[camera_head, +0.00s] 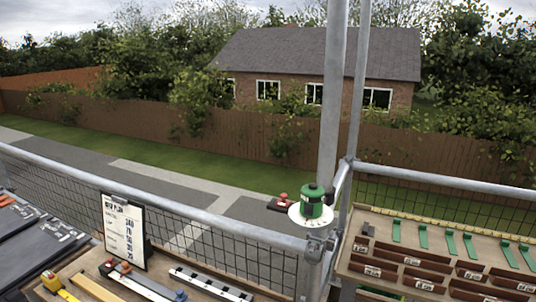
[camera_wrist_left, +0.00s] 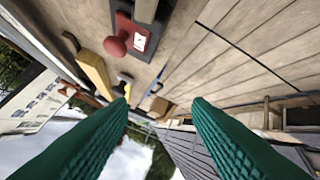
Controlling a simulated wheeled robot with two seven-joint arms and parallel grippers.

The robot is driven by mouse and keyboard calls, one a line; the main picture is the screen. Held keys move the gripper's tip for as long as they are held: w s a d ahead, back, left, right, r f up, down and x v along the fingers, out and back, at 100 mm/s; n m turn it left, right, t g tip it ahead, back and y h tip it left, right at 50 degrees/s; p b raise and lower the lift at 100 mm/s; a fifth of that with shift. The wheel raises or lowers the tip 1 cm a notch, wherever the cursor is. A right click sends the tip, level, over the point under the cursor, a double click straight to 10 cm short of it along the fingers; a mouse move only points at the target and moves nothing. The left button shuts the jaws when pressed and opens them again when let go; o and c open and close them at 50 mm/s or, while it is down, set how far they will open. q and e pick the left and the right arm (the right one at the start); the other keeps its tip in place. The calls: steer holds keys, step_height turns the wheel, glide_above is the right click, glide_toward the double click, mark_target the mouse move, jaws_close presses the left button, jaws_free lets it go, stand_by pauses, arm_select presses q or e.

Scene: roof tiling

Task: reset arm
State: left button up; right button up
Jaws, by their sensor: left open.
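My left gripper (camera_wrist_left: 160,105) shows in the left wrist view as two green ribbed fingers. They are spread wide apart with nothing between them. A wooden surface (camera_wrist_left: 235,55) fills the top of that view beyond the fingers. A dark plate with a red knob and a white label (camera_wrist_left: 125,38) is on it, above the left fingertip and apart from it. Neither of my grippers shows in the head view. My right gripper is in neither view.
A rack (camera_head: 400,255) with brown bins and green strips stands right.

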arm_select(q)
steer(key=s+d+r+n+h, duration=0.3)
steer(key=s+d+n+h, duration=0.15)
steer(key=s, duration=0.35)
steer(key=s+d+r+n+h, duration=0.3)
steer(key=s+d+r+n, duration=0.15)
steer(key=s, duration=0.35)
steer(key=s+d+r+n+h, duration=0.35)
steer(key=s+d+n, duration=0.2)
steer(key=s, duration=0.25)
step_height(320, 180, down, 28)
steer(key=g+b, duration=0.1)
steer(key=b, duration=0.2)
steer(key=s+a+f+g+b, duration=0.1)
steer(key=s+a+f+b, duration=0.1)
steer(key=s+f, duration=1.5)
step_height(320, 180, down, 3)
steer(key=shift+s+a+f+g, duration=0.15)
steer(key=shift+a+g, duration=0.25)
steer(key=shift+a, duration=0.2)
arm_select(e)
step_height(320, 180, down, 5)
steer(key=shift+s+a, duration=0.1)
